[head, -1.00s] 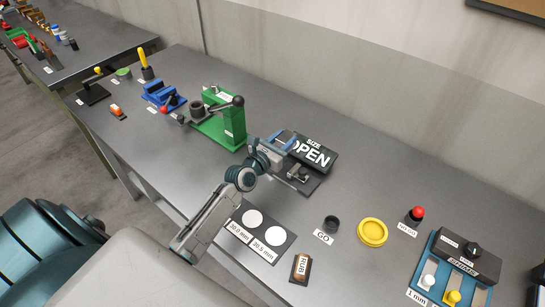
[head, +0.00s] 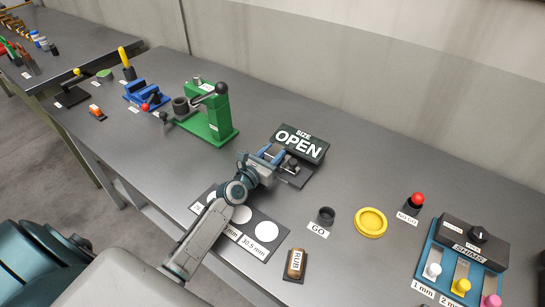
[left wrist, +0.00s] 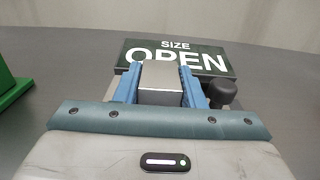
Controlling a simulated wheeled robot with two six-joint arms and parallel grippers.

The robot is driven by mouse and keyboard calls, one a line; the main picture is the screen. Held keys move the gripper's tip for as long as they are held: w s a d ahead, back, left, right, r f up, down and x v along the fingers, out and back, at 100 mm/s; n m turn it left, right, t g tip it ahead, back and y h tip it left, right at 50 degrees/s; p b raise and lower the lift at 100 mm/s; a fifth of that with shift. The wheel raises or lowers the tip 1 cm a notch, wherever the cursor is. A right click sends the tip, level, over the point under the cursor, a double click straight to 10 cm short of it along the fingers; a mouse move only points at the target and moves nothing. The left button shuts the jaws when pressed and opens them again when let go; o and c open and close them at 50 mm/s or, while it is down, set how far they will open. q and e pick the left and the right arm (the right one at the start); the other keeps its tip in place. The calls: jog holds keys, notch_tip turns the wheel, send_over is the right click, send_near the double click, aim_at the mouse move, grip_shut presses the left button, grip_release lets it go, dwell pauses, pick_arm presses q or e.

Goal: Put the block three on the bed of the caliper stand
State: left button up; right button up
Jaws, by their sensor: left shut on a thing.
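A grey metal block, apparently block three (left wrist: 161,80), is between the blue fingers of my left gripper (left wrist: 161,92) in the left wrist view. In the head view my left gripper (head: 271,153) is at the left side of the caliper stand, just in front of its sign (head: 299,144) reading "SIZE OPEN". The stand's dark base (head: 299,180) shows to the right of the gripper, with a dark knob beside the fingers. The gripper hides most of the bed, so I cannot tell whether the block touches it. My right gripper is not in view.
A green press (head: 210,115) stands behind left. A plate with white discs (head: 240,214) lies under my left arm. A black GO cup (head: 326,215), yellow dish (head: 370,222), red NO GO button (head: 416,200) and shims unit (head: 468,245) are to the right.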

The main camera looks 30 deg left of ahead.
pick_arm(q)
jog(key=o, duration=1.2)
jog(key=shift+o, duration=0.2)
jog(key=shift+r, duration=0.15)
jog(key=s, duration=0.4)
jog(key=s+a, duration=0.1)
jog(key=s, duration=0.7)
jog(key=shift+a+p, duration=0.35)
